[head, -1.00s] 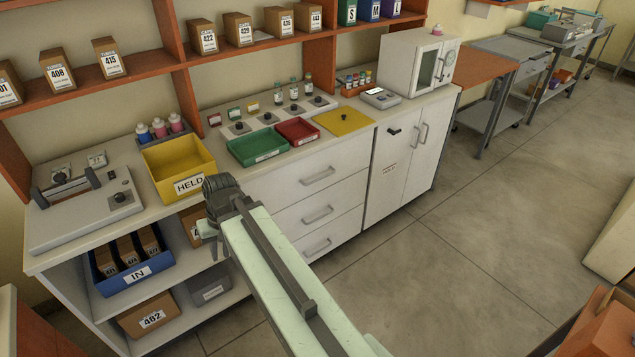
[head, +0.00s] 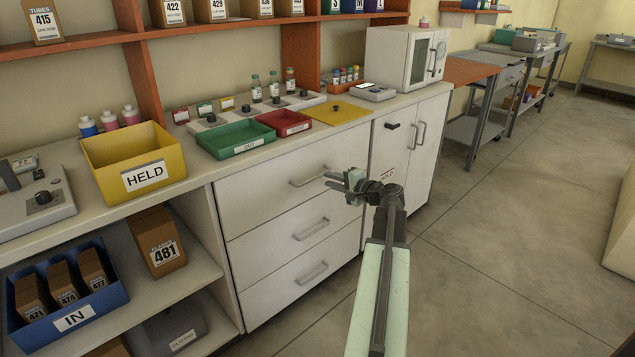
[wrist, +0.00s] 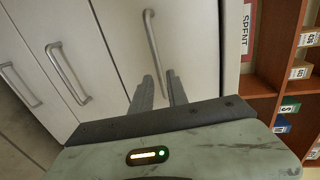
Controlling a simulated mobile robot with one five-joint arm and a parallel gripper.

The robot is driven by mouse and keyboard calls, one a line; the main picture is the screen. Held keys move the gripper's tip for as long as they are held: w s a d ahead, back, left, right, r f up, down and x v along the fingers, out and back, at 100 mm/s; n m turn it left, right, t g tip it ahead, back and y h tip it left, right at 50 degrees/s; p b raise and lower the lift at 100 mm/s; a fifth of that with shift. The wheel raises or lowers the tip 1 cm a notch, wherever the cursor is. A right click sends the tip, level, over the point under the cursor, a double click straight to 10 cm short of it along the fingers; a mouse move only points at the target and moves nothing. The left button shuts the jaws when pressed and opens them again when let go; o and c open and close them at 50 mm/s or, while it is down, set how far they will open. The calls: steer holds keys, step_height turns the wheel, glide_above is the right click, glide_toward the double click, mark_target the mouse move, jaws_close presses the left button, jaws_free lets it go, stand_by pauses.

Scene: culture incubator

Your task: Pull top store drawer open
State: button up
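The top store drawer (head: 275,190) is the upper of three white drawers under the counter. It looks shut, its front flush with those below. My gripper (head: 335,183) is just right of the handle in the head view, fingers pointing left toward the drawer front. In the wrist view the handle (wrist: 153,45) lies beyond the fingertips, slightly above them. My gripper's fingers (wrist: 160,90) are apart with nothing between them. The handle looks outside the fingers; the exact distance is unclear.
Two lower drawer handles (head: 311,229) sit beneath. A cupboard (head: 405,150) with a dark latch stands to the right. The counter holds a yellow HELD bin (head: 130,165), a green tray (head: 235,139) and a red tray (head: 284,122). The floor (head: 500,240) at right is clear.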

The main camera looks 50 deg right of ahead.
mark_target(318, 176)
steer(key=x, duration=0.3)
steer(key=b+x, duration=0.1)
steer(key=x, duration=0.3)
steer(key=shift+d+f, duration=0.1)
steer(key=shift+d, duration=0.1)
jaws_close()
steer(key=shift+a, duration=0.1)
stand_by(0.9)
